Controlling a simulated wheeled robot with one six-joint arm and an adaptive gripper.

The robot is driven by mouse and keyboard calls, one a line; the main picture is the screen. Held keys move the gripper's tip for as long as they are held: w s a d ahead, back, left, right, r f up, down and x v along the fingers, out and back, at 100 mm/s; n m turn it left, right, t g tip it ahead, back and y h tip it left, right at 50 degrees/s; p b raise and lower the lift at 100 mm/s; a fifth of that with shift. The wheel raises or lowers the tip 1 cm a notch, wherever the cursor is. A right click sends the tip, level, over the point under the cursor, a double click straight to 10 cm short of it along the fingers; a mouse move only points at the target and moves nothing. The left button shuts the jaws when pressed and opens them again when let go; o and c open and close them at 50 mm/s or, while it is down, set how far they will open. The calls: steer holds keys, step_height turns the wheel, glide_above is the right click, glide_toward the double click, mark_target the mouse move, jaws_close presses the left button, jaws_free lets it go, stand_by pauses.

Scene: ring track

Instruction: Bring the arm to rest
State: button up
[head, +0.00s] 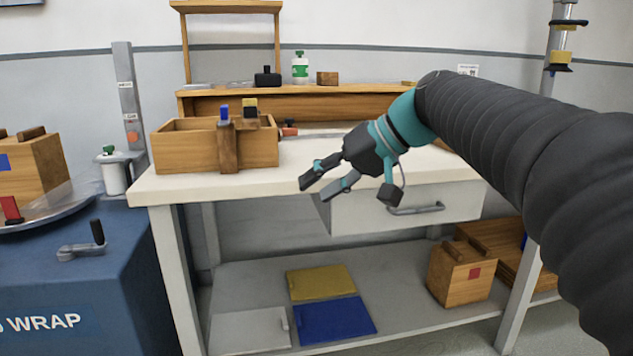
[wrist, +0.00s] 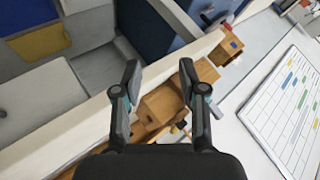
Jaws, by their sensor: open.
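My arm (head: 520,130) reaches in from the right side of the head view, its dark ribbed sleeve ending in a teal wrist. My gripper (head: 322,190) is open and empty, in front of the workbench's front edge and pointing down to the left. In the wrist view the two fingers (wrist: 163,85) stand apart with nothing gripped between them. The wooden box (wrist: 163,103) on the bench shows beyond and between them; I cannot tell the exact distance.
The workbench (head: 330,165) carries an open wooden box (head: 180,147). Its drawer (head: 440,208) lies below my gripper. The lower shelf holds a yellow panel (head: 320,281), a blue panel (head: 335,320) and a wooden block (head: 458,280). A blue wrap machine (head: 80,285) stands left.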

steer(key=s+d+f+m+t+h+p, duration=0.1)
steer(key=s+d+f+m+h+p, duration=0.1)
steer(key=s+d+f+h, duration=0.2)
steer(key=s+d+f+m+t+h+p, duration=0.1)
steer(key=s+d+f+h, duration=0.4)
steer(key=s+d+f, duration=0.5)
steer(key=s+f+p, duration=0.1)
steer(key=s+f, duration=0.4)
steer(key=s, duration=0.2)
steer(key=shift+s+d+m, duration=0.3)
steer(key=shift+d+m, duration=0.1)
